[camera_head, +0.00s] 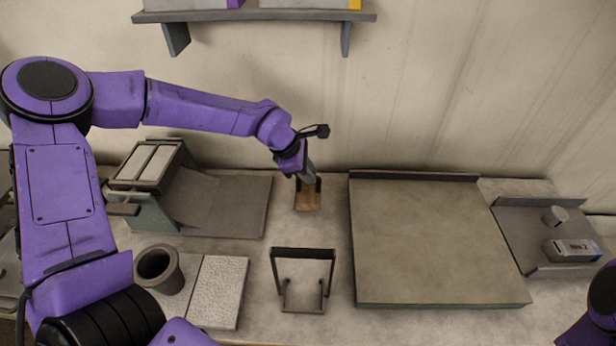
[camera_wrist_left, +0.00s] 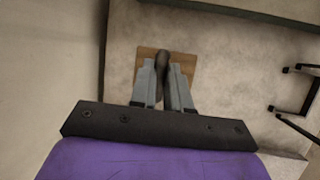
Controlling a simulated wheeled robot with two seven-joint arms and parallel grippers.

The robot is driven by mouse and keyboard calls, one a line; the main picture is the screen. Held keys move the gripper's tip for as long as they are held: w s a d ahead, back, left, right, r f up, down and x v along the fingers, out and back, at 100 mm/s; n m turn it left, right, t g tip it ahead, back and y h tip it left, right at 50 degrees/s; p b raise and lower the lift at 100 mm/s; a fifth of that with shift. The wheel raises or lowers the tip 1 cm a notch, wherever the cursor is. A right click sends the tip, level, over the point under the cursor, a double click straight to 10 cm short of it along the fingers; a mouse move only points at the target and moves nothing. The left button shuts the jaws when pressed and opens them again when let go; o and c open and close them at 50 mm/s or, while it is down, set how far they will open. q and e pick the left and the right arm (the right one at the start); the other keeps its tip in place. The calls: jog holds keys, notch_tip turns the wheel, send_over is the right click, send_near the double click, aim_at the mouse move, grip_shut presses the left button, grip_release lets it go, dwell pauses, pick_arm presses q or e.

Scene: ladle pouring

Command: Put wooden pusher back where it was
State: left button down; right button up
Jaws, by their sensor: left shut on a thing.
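The wooden pusher has a flat tan wooden plate (camera_head: 308,198) and a dark upright handle (camera_wrist_left: 176,66). It stands on the worktop near the back wall, between the grey slab at left and the large grey board at right. My left gripper (camera_head: 309,180) is shut on the handle from above. In the left wrist view the two fingers (camera_wrist_left: 163,88) close on the handle, with the plate (camera_wrist_left: 148,53) behind them. I cannot tell whether the plate touches the worktop. Of my right arm only a purple link shows at the lower right; its gripper is not in view.
A dark frame stand (camera_head: 303,253) stands in front of the pusher. The large raised board (camera_head: 430,240) is to the right. A sloped metal unit (camera_head: 150,180), a dark cup (camera_head: 158,270) and a speckled block (camera_head: 217,290) are at left. A shelf (camera_head: 250,16) hangs above.

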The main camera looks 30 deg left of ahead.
pick_arm(q)
notch_tip(320, 180, down, 3)
jog(key=shift+a+r, duration=0.1)
jog(key=shift+w+f, duration=0.1)
jog(key=shift+f, duration=0.2)
jog(key=shift+f, duration=0.1)
jog(key=c, duration=1.1)
grip_release()
jog(key=shift+r, duration=0.35)
jog(key=b+v, duration=0.1)
jog(key=v, duration=1)
jog(key=shift+s+r+b, duration=0.25)
jog(key=shift+b, duration=0.1)
jog(key=shift+a, duration=0.1)
